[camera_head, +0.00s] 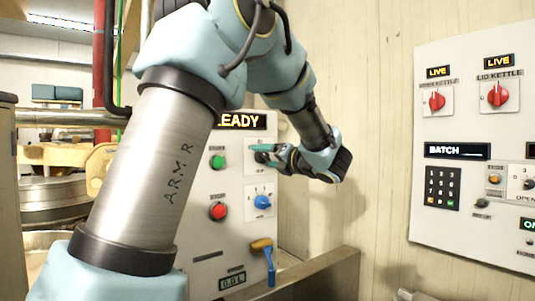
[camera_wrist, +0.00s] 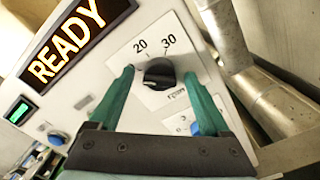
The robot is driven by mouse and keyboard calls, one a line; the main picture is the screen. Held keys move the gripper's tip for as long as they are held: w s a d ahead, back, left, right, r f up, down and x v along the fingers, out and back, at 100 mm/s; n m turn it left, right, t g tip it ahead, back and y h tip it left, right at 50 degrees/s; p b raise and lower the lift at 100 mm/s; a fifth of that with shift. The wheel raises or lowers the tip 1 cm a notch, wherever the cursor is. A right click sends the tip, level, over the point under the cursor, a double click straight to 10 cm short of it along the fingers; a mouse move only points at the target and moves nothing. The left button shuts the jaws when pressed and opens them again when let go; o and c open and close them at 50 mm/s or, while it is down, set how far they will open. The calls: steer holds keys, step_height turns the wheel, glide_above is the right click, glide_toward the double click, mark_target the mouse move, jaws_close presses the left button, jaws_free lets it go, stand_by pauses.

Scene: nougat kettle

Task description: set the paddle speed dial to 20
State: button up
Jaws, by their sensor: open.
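The paddle speed dial (camera_wrist: 159,73) is a black round knob on a white plate, with "20" and "30" printed above it in the wrist view. Its pointer setting is too small to read. My gripper (camera_wrist: 160,76) has green fingers standing apart, one on each side of the knob. I cannot tell whether either finger touches it. In the head view my gripper (camera_head: 269,154) reaches the panel from the right and partly covers the dial (camera_head: 261,158). The lit READY display (camera_wrist: 80,41) is beside the dial.
The panel (camera_head: 207,240) also carries a green button (camera_head: 218,161), a red button (camera_head: 218,210), a blue knob (camera_head: 262,201) and a blue-and-yellow lever (camera_head: 268,258). Another panel (camera_head: 470,225) with red knobs and a keypad is on the right wall. Metal pipes (camera_wrist: 262,90) run right of the dial.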

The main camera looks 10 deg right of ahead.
steer(key=shift+c, duration=0.2)
jaws_close()
stand_by(0.5)
steer(key=shift+f+m+b, duration=0.15)
steer(key=shift+m+b, duration=0.15)
steer(key=shift+b, duration=0.15)
steer(key=shift+m+b, duration=0.5)
steer(key=shift+b, duration=0.05)
steer(key=m+b, duration=0.1)
steer(key=m, duration=0.1)
steer(key=shift+m, duration=0.3)
steer(key=m+b, duration=0.1)
steer(key=m, duration=0.4)
steer(key=shift+m, duration=0.4)
